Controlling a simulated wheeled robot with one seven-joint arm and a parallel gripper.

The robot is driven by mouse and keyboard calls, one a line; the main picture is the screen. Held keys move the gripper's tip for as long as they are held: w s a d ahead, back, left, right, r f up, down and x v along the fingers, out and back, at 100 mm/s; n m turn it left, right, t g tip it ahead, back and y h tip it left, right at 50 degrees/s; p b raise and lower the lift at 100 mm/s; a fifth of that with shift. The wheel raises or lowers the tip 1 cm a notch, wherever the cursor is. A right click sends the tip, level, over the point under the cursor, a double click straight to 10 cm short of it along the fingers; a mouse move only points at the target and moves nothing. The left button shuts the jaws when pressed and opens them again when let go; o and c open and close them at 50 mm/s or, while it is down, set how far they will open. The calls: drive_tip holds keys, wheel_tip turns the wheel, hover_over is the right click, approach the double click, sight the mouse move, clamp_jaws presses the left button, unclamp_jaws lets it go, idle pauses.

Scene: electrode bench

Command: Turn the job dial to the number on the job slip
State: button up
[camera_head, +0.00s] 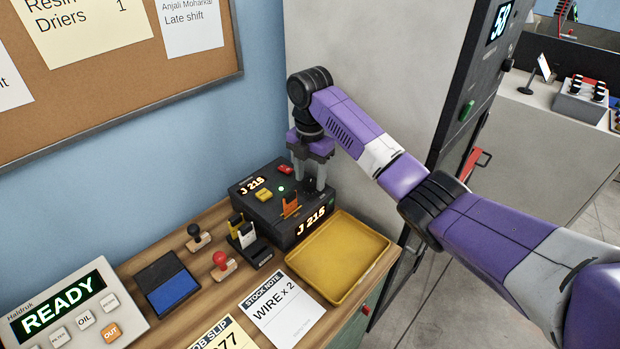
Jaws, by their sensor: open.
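The dark job box (262,212) stands at the back of the wooden bench. The yellow job slip (222,336) lies at the bench's front, cut by the frame edge; "77" shows, and any other digits are unclear.
A yellow tray (379,246) lies right of the box, and a white stock note (283,311) in front. Stamps (221,264), a blue ink pad (168,284) and a READY panel (77,312) stand left. A grey wall (365,70) rises close behind my gripper.

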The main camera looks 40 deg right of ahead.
drive_tip(key=shift+f, duration=0.5)
clamp_jaws()
